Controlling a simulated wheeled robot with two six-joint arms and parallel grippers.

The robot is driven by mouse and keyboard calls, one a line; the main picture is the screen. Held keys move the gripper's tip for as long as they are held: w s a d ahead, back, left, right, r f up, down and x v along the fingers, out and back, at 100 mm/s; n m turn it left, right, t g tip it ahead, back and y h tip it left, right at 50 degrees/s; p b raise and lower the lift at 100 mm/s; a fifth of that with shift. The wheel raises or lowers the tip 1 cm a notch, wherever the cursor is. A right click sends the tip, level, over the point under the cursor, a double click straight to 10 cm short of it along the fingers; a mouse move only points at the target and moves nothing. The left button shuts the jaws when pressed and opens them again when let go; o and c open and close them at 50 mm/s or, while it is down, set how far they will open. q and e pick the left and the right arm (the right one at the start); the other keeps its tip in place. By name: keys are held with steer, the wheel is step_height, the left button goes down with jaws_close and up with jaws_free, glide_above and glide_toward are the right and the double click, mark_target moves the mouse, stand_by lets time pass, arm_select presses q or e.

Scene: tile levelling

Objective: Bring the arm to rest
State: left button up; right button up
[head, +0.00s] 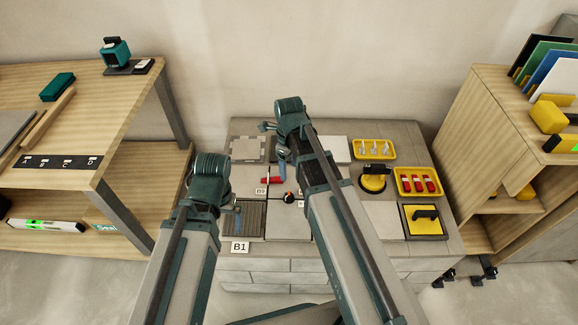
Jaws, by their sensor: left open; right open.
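My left arm comes in from the lower left, and its teal wrist is over the front left of the grey tile bench (408,132). My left gripper (232,207) is open, over a dark ribbed panel (250,222) near the B1 label (240,246). My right arm reaches further across the bench, with its wrist above the back edge. My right gripper (275,138) is open, near a light square tile (249,150). Both grippers look empty, though their fingers are small and partly hidden. My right forearm covers the middle of the bench.
A yellow tray of clips (374,149), a tray of red pieces (418,182), a yellow suction cup (373,183) and a yellow trowel (425,215) lie at right. A red-handled tool (274,191) lies mid-bench. Wooden shelves stand left (100,115) and right (490,125).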

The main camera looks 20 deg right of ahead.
mark_target(289, 192)
arm_select(q)
steer(key=shift+f, duration=0.15)
arm_select(e)
steer(key=shift+f, duration=0.1)
arm_select(q)
step_height(289, 192, down, 13)
steer(key=b, duration=1.3)
steer(key=shift+a, duration=0.1)
arm_select(e)
step_height(289, 192, down, 13)
steer(key=shift+r, duration=0.1)
